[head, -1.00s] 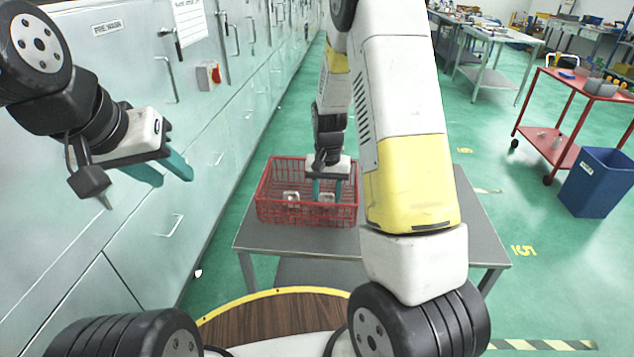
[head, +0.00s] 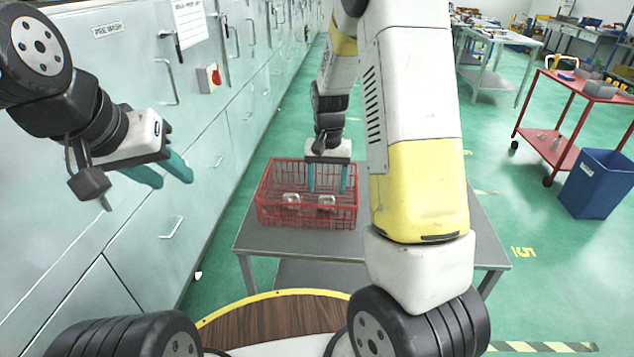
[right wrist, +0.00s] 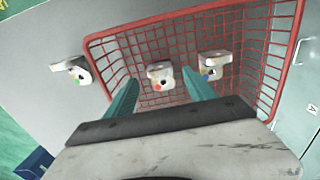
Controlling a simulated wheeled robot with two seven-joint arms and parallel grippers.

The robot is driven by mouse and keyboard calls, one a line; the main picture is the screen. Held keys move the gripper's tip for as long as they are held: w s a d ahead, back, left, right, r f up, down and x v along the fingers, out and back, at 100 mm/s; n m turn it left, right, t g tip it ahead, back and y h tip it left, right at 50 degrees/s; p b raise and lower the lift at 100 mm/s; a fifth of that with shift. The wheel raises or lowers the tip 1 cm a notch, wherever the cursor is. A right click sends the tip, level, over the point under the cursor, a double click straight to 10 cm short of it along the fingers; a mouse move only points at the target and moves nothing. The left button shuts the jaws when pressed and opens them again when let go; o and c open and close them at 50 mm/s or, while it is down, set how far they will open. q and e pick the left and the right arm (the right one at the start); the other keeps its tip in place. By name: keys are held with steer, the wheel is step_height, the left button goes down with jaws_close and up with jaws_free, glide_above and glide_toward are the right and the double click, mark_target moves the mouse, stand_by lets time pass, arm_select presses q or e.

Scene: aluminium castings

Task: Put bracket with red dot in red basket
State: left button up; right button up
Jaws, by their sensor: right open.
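The bracket with the red dot (right wrist: 155,77) lies in the red basket (right wrist: 227,14), on its mesh floor. It also shows as the right one of two pale brackets in the basket in the head view (head: 327,202), where its dot is too small to see. My right gripper (head: 327,190) is open and empty above it, with the bracket apart from the fingers and between them in the right wrist view. My left gripper (head: 168,174) is open and empty, in front of the cabinets on the left.
A bracket with a blue dot (right wrist: 215,62) also lies in the basket. A bracket with a green dot (right wrist: 72,68) is on the grey table (head: 300,243) outside the basket. Pale cabinets (head: 120,75) line the left. A blue bin (head: 597,183) and red cart stand right.

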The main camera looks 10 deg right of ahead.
mark_target(327, 196)
steer(key=s+r+n+t+y, duration=0.1)
steer(key=s+r+t, duration=0.1)
steer(key=s+r, duration=0.6)
steer(key=s+r+n+t+y, duration=0.1)
steer(key=s+r, duration=0.2)
steer(key=r, duration=0.8)
steer(key=s+a+r+n+t, duration=0.1)
steer(key=s+r+t, duration=0.2)
steer(key=s, duration=0.8)
steer(key=shift+a+r+n, duration=0.2)
steer(key=shift+a+n, duration=0.1)
steer(key=shift+n, duration=0.1)
